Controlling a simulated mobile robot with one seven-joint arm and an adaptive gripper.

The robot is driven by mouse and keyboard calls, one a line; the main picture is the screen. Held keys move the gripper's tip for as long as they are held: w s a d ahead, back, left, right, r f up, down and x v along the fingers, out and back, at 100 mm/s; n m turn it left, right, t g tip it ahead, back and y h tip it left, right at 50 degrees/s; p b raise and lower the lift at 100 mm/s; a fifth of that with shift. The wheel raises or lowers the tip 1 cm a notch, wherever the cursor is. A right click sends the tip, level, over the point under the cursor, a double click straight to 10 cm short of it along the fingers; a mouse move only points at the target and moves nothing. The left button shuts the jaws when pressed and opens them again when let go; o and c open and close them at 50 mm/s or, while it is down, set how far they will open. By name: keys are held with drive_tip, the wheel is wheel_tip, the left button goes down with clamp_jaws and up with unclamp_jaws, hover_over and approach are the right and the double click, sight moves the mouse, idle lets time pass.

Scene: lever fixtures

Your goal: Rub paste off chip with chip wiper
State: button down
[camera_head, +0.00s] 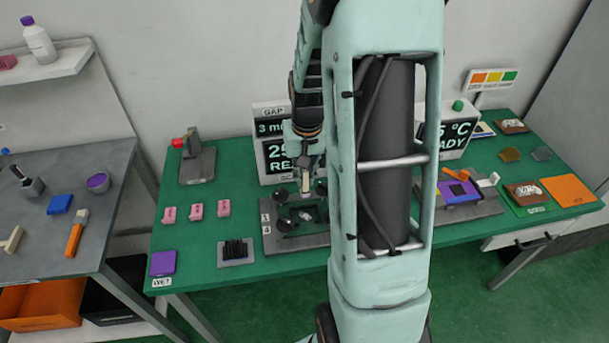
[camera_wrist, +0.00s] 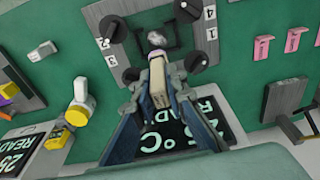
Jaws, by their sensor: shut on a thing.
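My gripper (camera_wrist: 160,84) is shut on a narrow beige block, the chip wiper (camera_wrist: 159,92), with its far end pointing at the lever fixture. In the head view my gripper (camera_head: 308,163) is above the fixture's back part, with the beige wiper (camera_head: 305,185) hanging below it. The lever fixture (camera_head: 285,241) is a grey plate with dark round knobs and numbered corners; it also shows in the wrist view (camera_wrist: 118,22). A small pale grey piece (camera_wrist: 157,39) shows at its middle, just beyond the wiper; I cannot tell whether it is the chip or whether they touch. No paste can be made out.
Display boxes (camera_head: 270,150) stand behind the fixture. Pink blocks (camera_head: 196,211), a black bristle pad (camera_head: 236,250) and a purple WET pad (camera_head: 162,263) lie left. A purple-topped device (camera_head: 459,191) stands right, partly behind my arm. Green table is bare between the left items.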

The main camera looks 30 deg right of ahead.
wheel_tip(320, 180, down, 10)
drive_tip(key=b, duration=0.8)
drive_tip(key=shift+r, duration=0.25)
drive_tip(key=shift+f+b, duration=0.3)
drive_tip(key=shift+b, duration=0.05)
idle(0.6)
drive_tip(key=shift+d+r, duration=0.15)
drive_tip(key=shift+d, duration=0.7)
drive_tip(key=shift+w+a, duration=0.2)
drive_tip(key=shift+a, duration=0.55)
drive_tip(key=shift+w+a, duration=0.15)
drive_tip(key=shift+a, duration=0.6)
drive_tip(key=shift+s+d, duration=0.1)
drive_tip(key=shift+d, duration=0.05)
